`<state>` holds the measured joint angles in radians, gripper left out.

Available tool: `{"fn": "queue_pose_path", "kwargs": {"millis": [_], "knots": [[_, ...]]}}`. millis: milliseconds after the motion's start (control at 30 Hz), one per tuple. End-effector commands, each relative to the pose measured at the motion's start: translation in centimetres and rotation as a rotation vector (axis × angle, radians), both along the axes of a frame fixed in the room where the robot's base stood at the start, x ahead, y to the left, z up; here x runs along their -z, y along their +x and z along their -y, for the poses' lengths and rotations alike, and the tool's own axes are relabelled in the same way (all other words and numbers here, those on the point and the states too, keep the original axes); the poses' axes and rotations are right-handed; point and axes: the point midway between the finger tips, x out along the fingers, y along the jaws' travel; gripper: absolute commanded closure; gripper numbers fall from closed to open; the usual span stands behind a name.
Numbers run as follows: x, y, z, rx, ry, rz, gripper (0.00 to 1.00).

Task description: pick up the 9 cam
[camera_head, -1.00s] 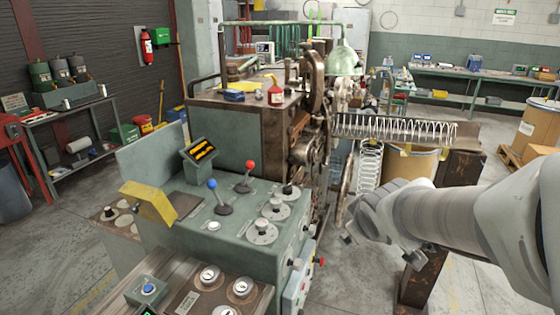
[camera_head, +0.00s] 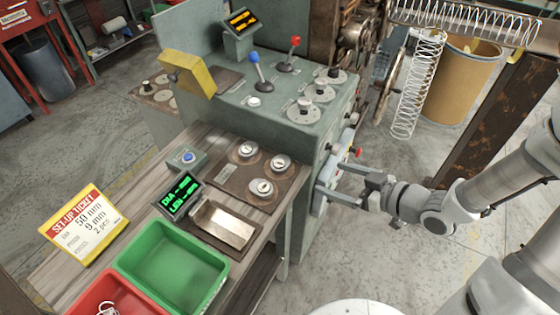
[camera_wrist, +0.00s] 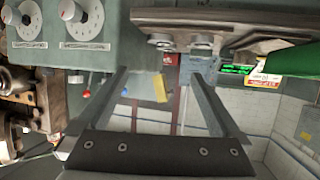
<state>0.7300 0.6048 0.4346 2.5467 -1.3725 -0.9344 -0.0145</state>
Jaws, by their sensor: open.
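Three round silver cams sit on a brown plate (camera_head: 232,177) on the wooden bench: a left one (camera_head: 248,149), a right one (camera_head: 281,162) and a front one (camera_head: 261,187). Their markings are too small to tell which is the 9. My gripper (camera_head: 326,177) is open and empty, to the right of the plate and apart from it, beside the green console. In the wrist view, my gripper (camera_wrist: 160,78) shows two spread fingers with nothing between them. Two round metal pieces, apparently cams, show at the upper middle of that view, beyond the fingers.
The green console (camera_head: 290,122) with knobs and levers stands behind the bench.

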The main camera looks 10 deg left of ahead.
Motion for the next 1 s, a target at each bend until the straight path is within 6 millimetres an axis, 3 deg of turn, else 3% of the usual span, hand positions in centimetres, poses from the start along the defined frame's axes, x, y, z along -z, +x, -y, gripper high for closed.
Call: {"fn": "queue_pose_path", "kwargs": {"millis": [500,833,1000], "knots": [[3.9,4.8,-7.9,-0.004,0.002,0.001,0.00],[5.1,6.2,-10.0,-0.003,0.001,-0.001,0.00],[6.3,7.4,-12.0,-0.003,0.001,0.000,0.00]]}}
